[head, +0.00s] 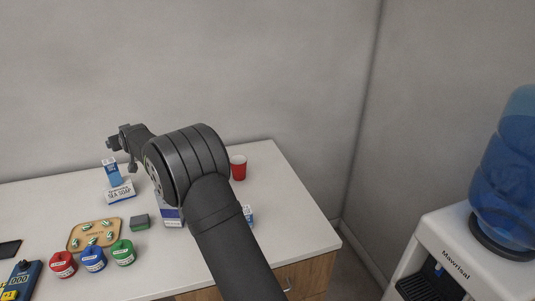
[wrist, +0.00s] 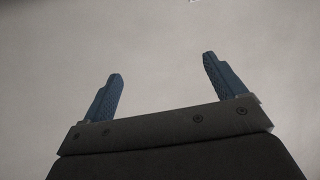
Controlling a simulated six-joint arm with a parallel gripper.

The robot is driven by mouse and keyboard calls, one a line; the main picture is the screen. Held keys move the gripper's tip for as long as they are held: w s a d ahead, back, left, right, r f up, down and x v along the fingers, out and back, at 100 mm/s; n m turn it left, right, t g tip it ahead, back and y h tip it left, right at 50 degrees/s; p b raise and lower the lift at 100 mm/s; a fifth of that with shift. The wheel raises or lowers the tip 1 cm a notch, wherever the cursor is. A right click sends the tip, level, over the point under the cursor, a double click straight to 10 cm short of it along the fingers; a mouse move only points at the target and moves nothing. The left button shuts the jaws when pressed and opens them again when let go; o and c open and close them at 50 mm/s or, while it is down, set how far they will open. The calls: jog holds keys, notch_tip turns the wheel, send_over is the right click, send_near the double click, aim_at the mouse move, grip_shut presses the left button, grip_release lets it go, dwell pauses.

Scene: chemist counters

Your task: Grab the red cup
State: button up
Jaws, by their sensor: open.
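The red cup (head: 238,169) stands upright on the white counter (head: 285,195), near its back right corner, just right of my arm's large dark joint. My gripper (head: 112,145) is up at the left end of my arm in the head view, above the back of the counter and well left of the cup. In the wrist view my gripper (wrist: 163,85) has its two blue fingers wide apart with nothing between them. That view faces a plain grey surface, and the cup does not show there.
A blue-and-white carton (head: 112,172) and a soap box (head: 120,191) stand below my gripper. A tray (head: 75,243), a green sponge (head: 140,222) and red, blue and green jars (head: 93,260) lie left. A water dispenser (head: 465,255) stands right. Boxes are partly hidden behind my arm.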

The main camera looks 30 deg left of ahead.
jog(key=w+d+f+m+h, duration=0.1)
jog(key=w+d+m+h, duration=0.15)
jog(key=w+d, duration=0.65)
jog(key=w+d+m+g+h, duration=0.15)
jog(key=w+d+h, duration=0.25)
jog(key=d, duration=0.9)
jog(key=w+d+f+m+h, duration=0.1)
jog(key=w+d+m+h, duration=0.15)
jog(key=w+d, duration=0.6)
send_near(239, 157)
jog(key=shift+h, duration=0.3)
jog(key=f, duration=0.1)
jog(key=s+f, duration=0.1)
jog(key=f, duration=0.1)
jog(key=s+d+f, duration=0.1)
jog(key=f, duration=0.1)
jog(key=shift+a+x, duration=0.2)
jog(key=shift+x, duration=1.35)
jog(key=shift+a+x, duration=0.2)
jog(key=shift+x, duration=1.35)
jog(key=shift+w+r, duration=0.15)
jog(key=shift+w, duration=0.05)
jog(key=c, duration=1)
